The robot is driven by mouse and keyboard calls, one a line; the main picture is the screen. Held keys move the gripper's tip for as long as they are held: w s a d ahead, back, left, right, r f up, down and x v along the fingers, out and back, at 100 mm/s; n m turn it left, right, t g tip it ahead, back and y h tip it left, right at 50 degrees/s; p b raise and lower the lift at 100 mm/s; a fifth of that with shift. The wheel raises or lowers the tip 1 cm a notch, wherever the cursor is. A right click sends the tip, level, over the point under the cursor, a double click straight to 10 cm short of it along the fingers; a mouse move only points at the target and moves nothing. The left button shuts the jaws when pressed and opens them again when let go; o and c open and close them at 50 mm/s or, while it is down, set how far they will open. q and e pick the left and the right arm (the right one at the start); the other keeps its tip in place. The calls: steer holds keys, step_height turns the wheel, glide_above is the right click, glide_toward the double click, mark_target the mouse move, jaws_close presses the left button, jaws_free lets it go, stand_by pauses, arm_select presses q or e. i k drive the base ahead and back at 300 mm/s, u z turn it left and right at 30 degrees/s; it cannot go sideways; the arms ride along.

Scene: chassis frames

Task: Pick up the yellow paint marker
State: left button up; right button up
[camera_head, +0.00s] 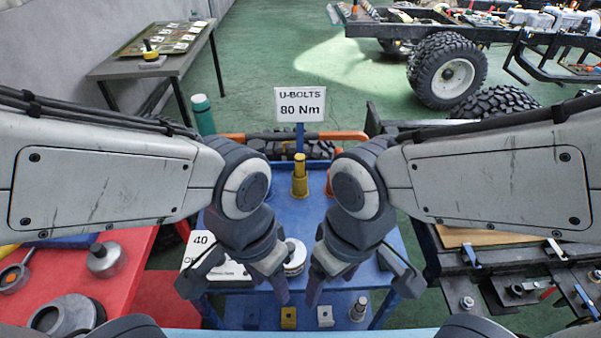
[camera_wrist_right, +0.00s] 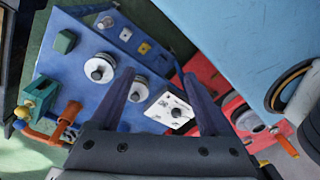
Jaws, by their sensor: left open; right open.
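My left gripper (camera_head: 235,286) is open and empty over the cart's front left, short of the yellow cylinder. My right gripper (camera_head: 361,286) is open and empty over the front right. In the right wrist view, its fingers (camera_wrist_right: 158,80) are apart with nothing between them. I cannot pick out the marker surely in that view.
A "U-BOLTS 80 Nm" sign (camera_head: 300,104) stands behind the yellow cylinder. A red table (camera_head: 130,262) is at left, a black workbench (camera_head: 455,285) at right.

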mark_target(299, 159)
steer(key=z, duration=1)
steer(key=k, duration=0.75)
steer(key=u, duration=1.1)
steer(key=i, duration=1)
steer(key=z, duration=0.05)
